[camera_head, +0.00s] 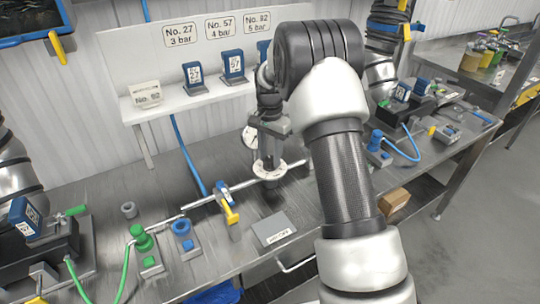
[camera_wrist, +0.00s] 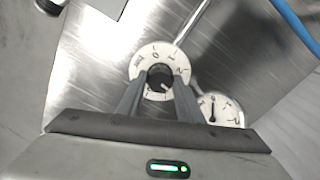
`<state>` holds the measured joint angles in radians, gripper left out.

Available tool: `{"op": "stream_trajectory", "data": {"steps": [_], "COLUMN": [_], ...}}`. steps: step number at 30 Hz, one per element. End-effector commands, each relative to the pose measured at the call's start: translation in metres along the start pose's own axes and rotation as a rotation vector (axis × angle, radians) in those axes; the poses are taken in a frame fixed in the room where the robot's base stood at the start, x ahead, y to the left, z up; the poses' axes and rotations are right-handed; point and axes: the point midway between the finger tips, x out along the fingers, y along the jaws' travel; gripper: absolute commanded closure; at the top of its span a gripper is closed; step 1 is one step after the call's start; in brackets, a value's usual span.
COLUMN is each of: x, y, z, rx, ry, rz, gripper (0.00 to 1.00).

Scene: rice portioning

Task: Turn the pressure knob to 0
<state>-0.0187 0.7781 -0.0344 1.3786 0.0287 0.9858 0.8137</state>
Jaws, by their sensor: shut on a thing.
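The pressure knob is a small dark knob (camera_wrist: 160,77) in the middle of a round white numbered dial (camera_wrist: 147,54). In the wrist view my gripper (camera_wrist: 160,84) has its two dark fingers closed on the knob, one on each side. In the head view my gripper (camera_head: 268,166) points down at the white dial (camera_head: 283,172) on the metal bench. A white pressure gauge (camera_wrist: 217,110) stands beside the dial, and it also shows in the head view (camera_head: 250,136). The fingers hide part of the dial's numbers.
A shelf (camera_head: 200,98) behind holds blue numbered blocks under signs. A yellow-handled valve (camera_head: 230,212), a blue fitting (camera_head: 183,229) and a green fitting (camera_head: 143,240) stand left of the dial. A grey plate (camera_head: 272,230) lies near the front edge.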

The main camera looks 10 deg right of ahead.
Motion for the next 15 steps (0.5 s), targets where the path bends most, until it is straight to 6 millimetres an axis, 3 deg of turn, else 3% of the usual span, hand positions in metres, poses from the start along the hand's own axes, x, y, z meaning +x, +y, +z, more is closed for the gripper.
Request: {"op": "stream_trajectory", "data": {"steps": [15], "x": [-0.0012], "y": [-0.0006], "z": [0.0], "rx": [-0.489], "ry": [0.0], "rz": [-0.002], "gripper": [0.89]}}
